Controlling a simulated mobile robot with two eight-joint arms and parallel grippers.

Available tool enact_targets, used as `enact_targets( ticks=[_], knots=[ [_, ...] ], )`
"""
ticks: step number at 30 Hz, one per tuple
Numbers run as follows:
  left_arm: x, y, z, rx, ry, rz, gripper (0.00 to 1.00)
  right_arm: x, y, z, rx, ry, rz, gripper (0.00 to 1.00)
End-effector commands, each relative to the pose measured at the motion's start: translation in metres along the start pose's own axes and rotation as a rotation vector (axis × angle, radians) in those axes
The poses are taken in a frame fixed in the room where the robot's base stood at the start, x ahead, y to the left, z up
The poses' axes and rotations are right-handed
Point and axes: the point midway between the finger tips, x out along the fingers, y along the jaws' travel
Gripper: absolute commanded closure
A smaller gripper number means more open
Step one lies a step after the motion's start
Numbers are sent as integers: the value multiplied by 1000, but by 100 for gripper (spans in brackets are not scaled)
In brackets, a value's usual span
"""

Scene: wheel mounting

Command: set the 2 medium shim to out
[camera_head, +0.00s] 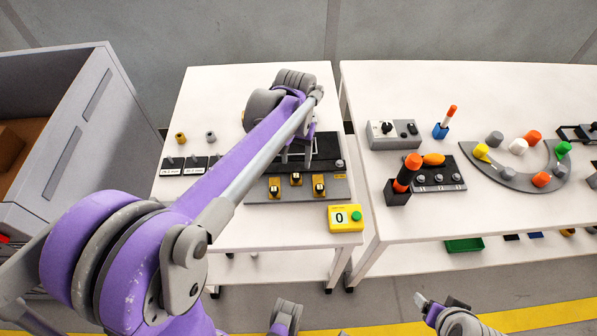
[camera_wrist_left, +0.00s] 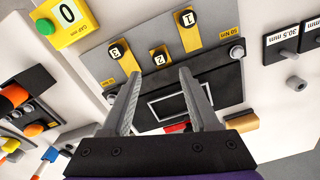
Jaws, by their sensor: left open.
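The 2 shim (camera_wrist_left: 160,58) is a short yellow tab with a black knob marked 2. It sits between the 1 shim (camera_wrist_left: 190,30) and the 3 shim (camera_wrist_left: 122,55), on a grey plate beside a black block. Its knob is nearer the black block than the other two. The row also shows in the head view, with the middle shim (camera_head: 295,180) set farther back. My left gripper (camera_wrist_left: 160,76) is open and empty, its fingertips on either side of the 2 shim's line; contact is unclear. In the head view my left gripper (camera_head: 297,152) is partly hidden by its arm. My right gripper (camera_head: 421,301) is low at the front.
A yellow gap display (camera_head: 345,217) reading 0 stands at the front right corner of the left table (camera_head: 205,85). The right table (camera_head: 450,80) holds a black holder with an orange-handled tool (camera_head: 408,172) and a grey arc tray (camera_head: 520,182). A grey cabinet (camera_head: 75,140) stands left.

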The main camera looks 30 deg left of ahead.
Motion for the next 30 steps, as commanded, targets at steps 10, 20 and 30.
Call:
enact_targets(
  ticks=[10, 20, 30],
  knots=[
    [55, 0, 0, 1, 1, 0, 39, 7, 0, 4, 0, -3, 0, 24],
    [62, 0, 0, 1, 1, 0, 39, 7, 0, 5, 0, -3, 0, 24],
    [62, 0, 0, 1, 1, 0, 88, 7, 0, 5, 0, -3, 0, 24]
  ],
)
